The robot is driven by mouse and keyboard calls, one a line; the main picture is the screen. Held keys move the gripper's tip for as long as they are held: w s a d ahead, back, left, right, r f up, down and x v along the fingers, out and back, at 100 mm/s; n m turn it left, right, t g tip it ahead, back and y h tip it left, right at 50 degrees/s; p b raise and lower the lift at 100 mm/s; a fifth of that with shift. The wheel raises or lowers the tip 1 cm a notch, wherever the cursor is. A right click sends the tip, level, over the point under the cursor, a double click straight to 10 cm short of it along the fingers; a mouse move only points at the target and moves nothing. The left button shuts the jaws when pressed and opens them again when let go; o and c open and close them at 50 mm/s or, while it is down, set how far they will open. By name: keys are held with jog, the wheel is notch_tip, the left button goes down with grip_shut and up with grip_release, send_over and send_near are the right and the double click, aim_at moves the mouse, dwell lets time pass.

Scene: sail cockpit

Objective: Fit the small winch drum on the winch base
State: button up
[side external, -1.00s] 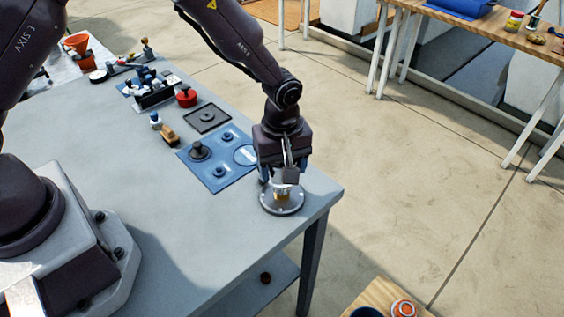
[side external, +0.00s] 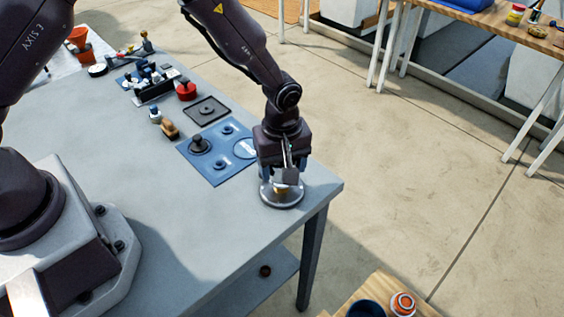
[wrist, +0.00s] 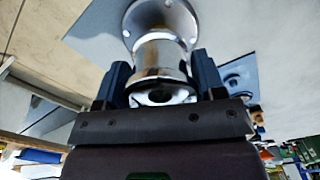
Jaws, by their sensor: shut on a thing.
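The small winch drum (wrist: 160,55) is a shiny metal spool. In the wrist view it stands between the two blue fingers of my gripper (wrist: 160,80), which is shut on it. The winch base (side external: 284,203) is a round grey metal flange at the table's near right corner. In the side view my gripper (side external: 282,176) points straight down over it. A little brass colour shows between the gripper and the base. In the wrist view the base's flange (wrist: 185,18) with bolt holes lies beyond the drum. I cannot tell whether the drum is fully seated.
A blue mat (side external: 217,175) with dark round parts lies left of the base. A dark square tray (side external: 207,111), a red pot (side external: 186,91) and a wooden-handled brush (side external: 169,129) stand farther back. The table edge is close to the base.

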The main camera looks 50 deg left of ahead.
jog(key=shift+f, duration=1.6)
dwell(0.3)
jog(key=o, duration=1.2)
jog(key=shift+c, duration=0.2)
jog(key=shift+o, duration=0.5)
jog(key=shift+r, duration=4.2)
